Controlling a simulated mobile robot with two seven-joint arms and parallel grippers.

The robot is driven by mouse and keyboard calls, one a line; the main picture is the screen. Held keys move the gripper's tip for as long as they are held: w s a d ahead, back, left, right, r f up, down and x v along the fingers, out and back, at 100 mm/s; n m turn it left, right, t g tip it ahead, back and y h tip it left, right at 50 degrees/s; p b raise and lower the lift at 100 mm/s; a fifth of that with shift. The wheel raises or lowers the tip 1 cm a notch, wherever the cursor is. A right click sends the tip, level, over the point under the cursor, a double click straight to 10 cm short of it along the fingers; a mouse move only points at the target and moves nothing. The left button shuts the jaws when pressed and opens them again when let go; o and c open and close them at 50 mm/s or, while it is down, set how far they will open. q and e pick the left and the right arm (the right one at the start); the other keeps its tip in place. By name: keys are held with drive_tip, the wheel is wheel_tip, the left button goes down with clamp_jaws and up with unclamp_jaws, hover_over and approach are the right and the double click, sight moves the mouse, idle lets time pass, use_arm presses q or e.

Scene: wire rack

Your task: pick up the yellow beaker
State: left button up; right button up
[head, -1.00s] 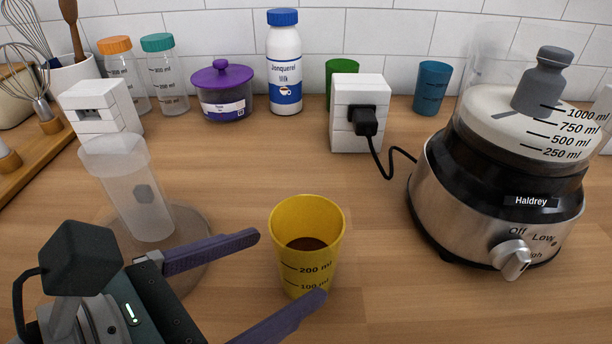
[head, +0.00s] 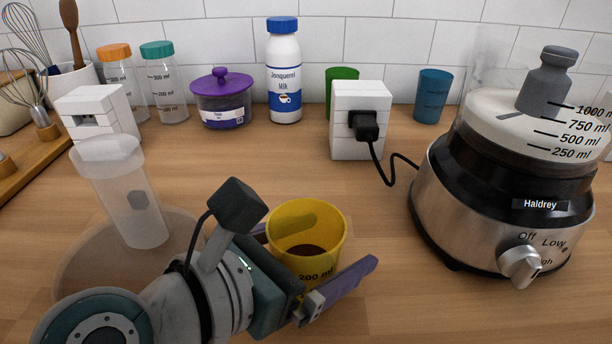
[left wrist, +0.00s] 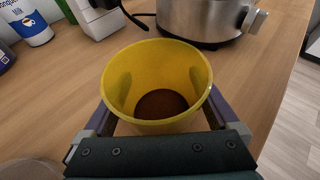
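The yellow beaker (head: 318,262) stands upright on the wooden counter with dark brown contents inside and volume marks on its side. My left gripper (head: 315,248) has come in from the lower left with its purple fingers apart, one on the near side of the beaker and one on the far side, mostly hidden. In the left wrist view the beaker (left wrist: 155,75) sits between the two fingers, its rim open toward the camera. I cannot tell whether either finger touches it. My right gripper is not in view.
A blender (head: 500,205) stands to the right. A white socket block (head: 350,148) with a black plug is behind the beaker. A clear container (head: 130,195) stands at left. A milk bottle (head: 284,70), purple pot (head: 222,102) and blue cup (head: 431,97) line the wall.

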use_arm(q)
drive_tip(key=c, duration=1.1)
drive_tip(key=shift+o, duration=0.2)
drive_tip(key=shift+r, duration=0.1)
drive_tip(key=shift+r+p, duration=0.45)
drive_tip(key=shift+r, duration=0.15)
wheel_tip(320, 180, up, 16)
drive_tip(key=p, duration=0.7)
drive_tip(key=shift+f, duration=0.25)
drive_tip(key=shift+r+p, duration=0.6)
drive_tip(key=shift+r, duration=0.95)
